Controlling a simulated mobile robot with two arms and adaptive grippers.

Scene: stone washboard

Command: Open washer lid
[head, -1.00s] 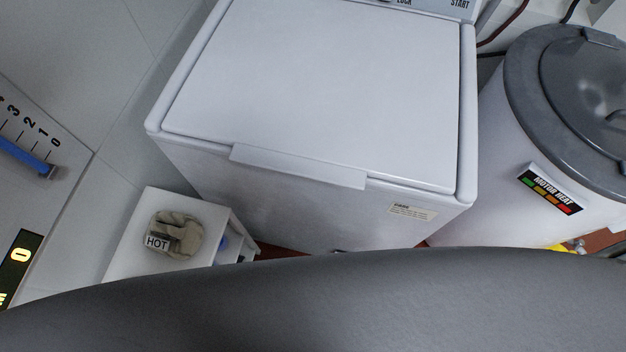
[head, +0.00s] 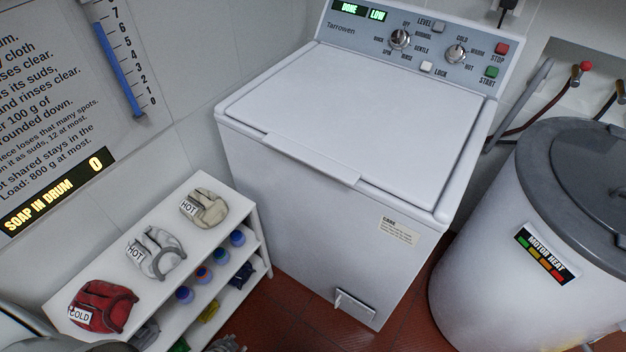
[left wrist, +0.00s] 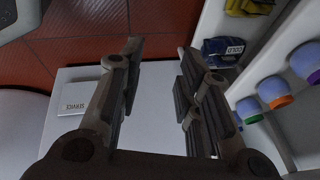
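The white washer (head: 300,210) stands in the middle of the head view. Its flat white lid (head: 365,110) is closed, with a raised lip (head: 310,160) along the front edge. In the left wrist view, my left gripper (left wrist: 160,65) is open and empty, its two dark fingers spread apart. The white washer body (left wrist: 160,90) lies behind the fingers there. The lid does not show in that view.
A white shelf (head: 225,225) left of the washer holds labelled cloth bundles, cups and other items. A round tub with a grey lid (head: 575,165) stands close on the right. The control panel (head: 430,50) rises behind the lid. Red tiled floor (head: 400,320) shows in front.

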